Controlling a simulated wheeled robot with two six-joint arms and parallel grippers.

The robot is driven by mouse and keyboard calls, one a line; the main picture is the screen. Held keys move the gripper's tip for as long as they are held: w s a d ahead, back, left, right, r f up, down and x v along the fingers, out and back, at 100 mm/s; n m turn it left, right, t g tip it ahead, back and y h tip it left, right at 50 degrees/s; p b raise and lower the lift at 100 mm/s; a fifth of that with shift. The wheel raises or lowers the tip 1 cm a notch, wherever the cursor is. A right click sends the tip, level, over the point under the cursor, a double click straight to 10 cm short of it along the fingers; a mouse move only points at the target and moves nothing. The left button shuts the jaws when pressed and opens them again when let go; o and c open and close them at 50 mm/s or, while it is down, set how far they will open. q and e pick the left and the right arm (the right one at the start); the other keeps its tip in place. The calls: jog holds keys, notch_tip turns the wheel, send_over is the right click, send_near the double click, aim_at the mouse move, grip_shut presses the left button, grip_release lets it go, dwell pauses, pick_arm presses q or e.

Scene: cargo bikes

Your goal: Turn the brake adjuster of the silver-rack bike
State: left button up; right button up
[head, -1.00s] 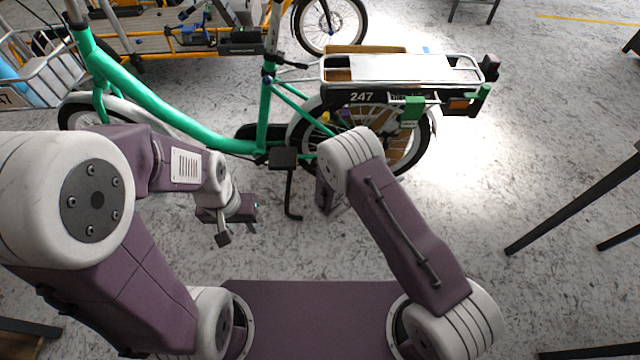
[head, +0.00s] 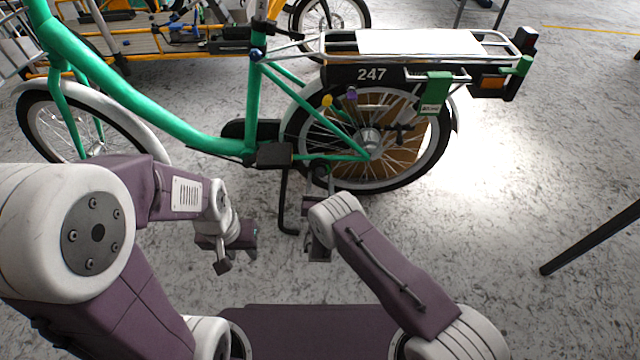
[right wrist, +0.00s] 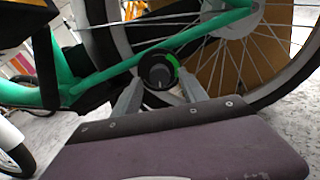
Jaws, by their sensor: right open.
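The green bike (head: 190,135) with the silver rack (head: 326,42) and the number 247 stands ahead of me. In the right wrist view, a round black knob (right wrist: 158,70) with a green arc on its face shows in front of a green frame tube, near the wheel. It looks like the brake adjuster. My right gripper (right wrist: 158,86) is open, with its fingers to either side of the knob in that view; contact cannot be told. In the head view my right gripper (head: 318,245) is low beside the bike, mostly hidden by its arm. My left gripper (head: 238,254) is open and empty above the floor.
A yellow cargo bike (head: 150,62) with a wooden deck stands behind the green bike. A black kickstand (head: 285,205) reaches down near my grippers. A dark table leg (head: 590,240) stands at the right. The floor at right is mostly clear.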

jog(key=shift+w, duration=0.9)
pick_arm(q)
jog(key=shift+f, duration=0.6)
pick_arm(e)
jog(key=shift+c, duration=0.2)
grip_shut()
pick_arm(q)
jog(key=shift+r, duration=0.1)
